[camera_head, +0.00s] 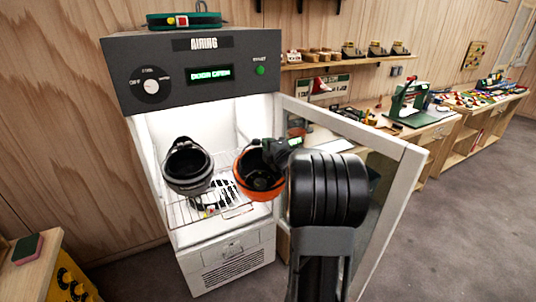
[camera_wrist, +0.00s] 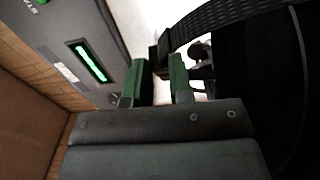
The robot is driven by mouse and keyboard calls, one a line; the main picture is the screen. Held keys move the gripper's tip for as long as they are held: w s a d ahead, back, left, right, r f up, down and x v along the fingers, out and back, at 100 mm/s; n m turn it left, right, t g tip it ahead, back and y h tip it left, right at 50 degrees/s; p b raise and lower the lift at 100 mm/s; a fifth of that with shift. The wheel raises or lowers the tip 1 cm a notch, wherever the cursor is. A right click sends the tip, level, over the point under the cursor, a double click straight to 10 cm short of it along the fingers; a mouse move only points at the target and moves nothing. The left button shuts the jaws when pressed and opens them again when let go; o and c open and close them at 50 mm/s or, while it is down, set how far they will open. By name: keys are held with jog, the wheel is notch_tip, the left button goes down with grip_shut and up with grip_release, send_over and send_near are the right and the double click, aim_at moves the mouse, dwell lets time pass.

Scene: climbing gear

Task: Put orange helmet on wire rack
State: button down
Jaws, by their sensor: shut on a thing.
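The orange helmet (camera_head: 252,191) hangs with its open, dark inside facing up, at the right side of the cabinet opening in the head view. My gripper (camera_head: 270,153) is at its upper right edge and is shut on it. In the wrist view, my gripper's green fingers (camera_wrist: 160,82) stand by a dark webbed strap (camera_wrist: 225,28); most of the helmet is hidden or dark there. The wire rack (camera_head: 181,215) spans the lit white cabinet. The helmet appears above or in front of the rack's right part; I cannot tell whether they touch.
A dark grey helmet (camera_head: 188,183) sits open side up on the rack's left part. The cabinet (camera_head: 225,263) has its glass door (camera_head: 408,185) swung open to the right, close to my arm. Its display (camera_head: 209,74) reads "DOOR OPEN". Some rack wires between the helmets are bare.

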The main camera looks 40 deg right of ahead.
jog(key=shift+w+f, duration=0.2)
jog(key=shift+f, duration=1.7)
jog(key=c, duration=1)
grip_release()
jog(key=s, duration=0.4)
jog(key=s+a+b, duration=0.1)
jog(key=s, duration=0.3)
jog(key=s+b, duration=0.1)
jog(key=s, duration=0.3)
jog(key=shift+a+r, duration=0.15)
jog(key=shift+a, duration=0.15)
